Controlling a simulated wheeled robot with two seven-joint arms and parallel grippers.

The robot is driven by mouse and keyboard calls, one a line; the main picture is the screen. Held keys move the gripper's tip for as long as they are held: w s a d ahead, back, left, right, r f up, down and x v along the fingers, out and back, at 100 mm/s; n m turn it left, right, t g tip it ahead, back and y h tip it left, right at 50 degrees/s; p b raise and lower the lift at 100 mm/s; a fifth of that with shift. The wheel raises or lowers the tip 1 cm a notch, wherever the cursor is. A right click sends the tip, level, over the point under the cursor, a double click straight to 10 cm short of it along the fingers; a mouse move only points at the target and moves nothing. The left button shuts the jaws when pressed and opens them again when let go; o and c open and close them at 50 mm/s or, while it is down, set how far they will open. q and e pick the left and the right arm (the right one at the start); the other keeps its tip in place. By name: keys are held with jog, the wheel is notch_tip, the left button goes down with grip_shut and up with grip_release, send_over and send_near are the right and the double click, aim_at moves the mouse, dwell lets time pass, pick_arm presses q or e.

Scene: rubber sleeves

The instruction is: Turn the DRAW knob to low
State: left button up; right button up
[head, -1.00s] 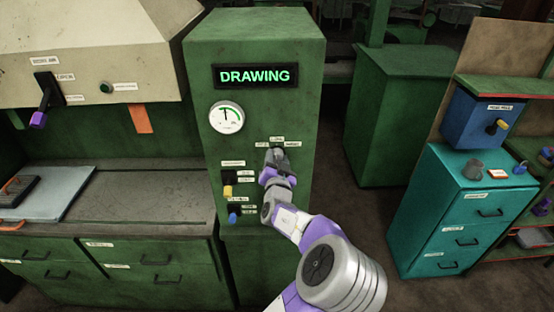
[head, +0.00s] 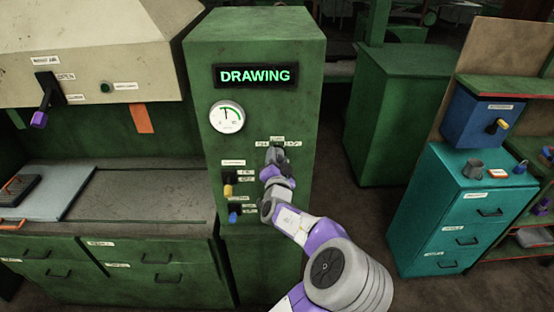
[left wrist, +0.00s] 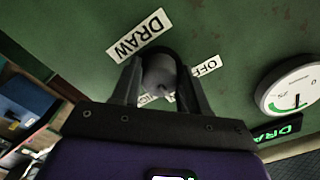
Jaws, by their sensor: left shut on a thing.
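The DRAW knob (left wrist: 159,76) is a dark grey round knob on the front of the green cabinet (head: 215,170). In the left wrist view it sits between the two fingers of my left gripper (left wrist: 160,88), which is shut on it. The white DRAW label (left wrist: 140,36) and OFF label (left wrist: 205,68) show beside it; another label behind the fingers is partly hidden. In the head view my left gripper (head: 275,158) covers most of the knob. The knob's exact pointing direction is hard to tell. My right gripper is not in view.
The cabinet has a lit DRAWING display (head: 255,75) and a round gauge (head: 227,117). A yellow-handled switch (head: 228,190) and a blue-handled switch (head: 234,216) are close left of my gripper. A workbench (head: 150,200) stands left; teal drawers (head: 465,210) stand right.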

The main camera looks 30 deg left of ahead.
pick_arm(q)
jog(key=o, duration=1.1)
jog(key=shift+c, duration=0.2)
jog(key=v, duration=0.7)
jog(key=shift+s, duration=0.3)
jog(key=shift+d+f, duration=0.1)
jog(key=shift+d, duration=0.05)
jog(key=s+f+n+g+h+b, duration=0.1)
jog(key=s+f+g+h, duration=0.2)
jog(key=f, duration=1.1)
jog(key=s+f+n+g+b, duration=0.1)
jog(key=s+f+g+b, duration=0.2)
jog(key=f, duration=1.1)
jog(key=s+d+f+n+g+h, duration=0.1)
jog(key=s+d+f+g+h, duration=0.4)
jog(key=s+f, duration=0.7)
jog(key=s+d+f+n+g+h+b, duration=0.1)
jog(key=s+d+f+h, duration=0.2)
jog(key=d, duration=0.5)
jog(key=s+d+f+n+g+h+b, duration=0.1)
jog(key=s+d+f+g+h, duration=0.1)
jog(key=d, duration=0.6)
jog(key=shift+s+f+n+g+h, duration=0.3)
jog(key=shift+s+f+h, duration=0.15)
jog(key=shift+s, duration=0.3)
